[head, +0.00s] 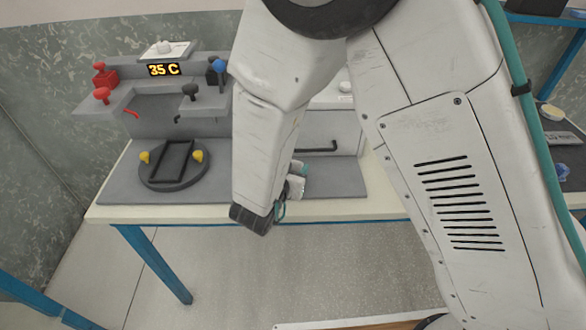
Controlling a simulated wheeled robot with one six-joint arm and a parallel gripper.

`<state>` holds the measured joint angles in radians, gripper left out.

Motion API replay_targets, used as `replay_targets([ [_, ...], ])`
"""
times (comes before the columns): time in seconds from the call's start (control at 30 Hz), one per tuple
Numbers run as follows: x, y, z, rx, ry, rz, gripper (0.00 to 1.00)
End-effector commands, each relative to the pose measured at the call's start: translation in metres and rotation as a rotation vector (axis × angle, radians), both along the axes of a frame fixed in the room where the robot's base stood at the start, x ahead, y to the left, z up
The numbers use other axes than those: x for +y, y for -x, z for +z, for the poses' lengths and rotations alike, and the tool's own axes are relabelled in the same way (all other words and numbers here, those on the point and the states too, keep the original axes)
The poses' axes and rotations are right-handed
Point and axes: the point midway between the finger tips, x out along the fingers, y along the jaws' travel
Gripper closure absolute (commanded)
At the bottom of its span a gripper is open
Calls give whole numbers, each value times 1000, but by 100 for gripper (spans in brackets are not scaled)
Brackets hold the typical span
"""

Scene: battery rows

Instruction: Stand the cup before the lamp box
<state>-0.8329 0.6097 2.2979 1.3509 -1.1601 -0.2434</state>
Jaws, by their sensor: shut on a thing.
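My arm fills the middle and right of the head view, and its forearm reaches down over the front of the table. No cup can be made out. I cannot tell which thing is the lamp box. A grey box front with a black bar handle (318,148) shows partly behind my arm.
A grey bench unit with a lit "35 C" display (164,69) carries red and black knobs. A dark round plate with yellow knobs (174,182) lies on the grey mat (125,187). The pale table edge (150,214) is in front. Another table stands at the far right.

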Motion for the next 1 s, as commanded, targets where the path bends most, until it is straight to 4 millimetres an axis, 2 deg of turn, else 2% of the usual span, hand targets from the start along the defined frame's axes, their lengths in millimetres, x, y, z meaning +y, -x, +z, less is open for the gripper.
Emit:
replay_targets([
  [0.07, 0, 0, -7, 1, 2, 0, 80],
  [0.4, 0, 0, -10, 0, 0, 0, 80],
  [0.43, 0, 0, -10, 0, -1, 0, 47],
  [0.5, 0, 0, -9, 0, -1, 0, 33],
  [0.83, 0, 0, -6, -2, -1, -1, 33],
  [1.0, 10, 21, 2, -1, -1, 4, 33],
])
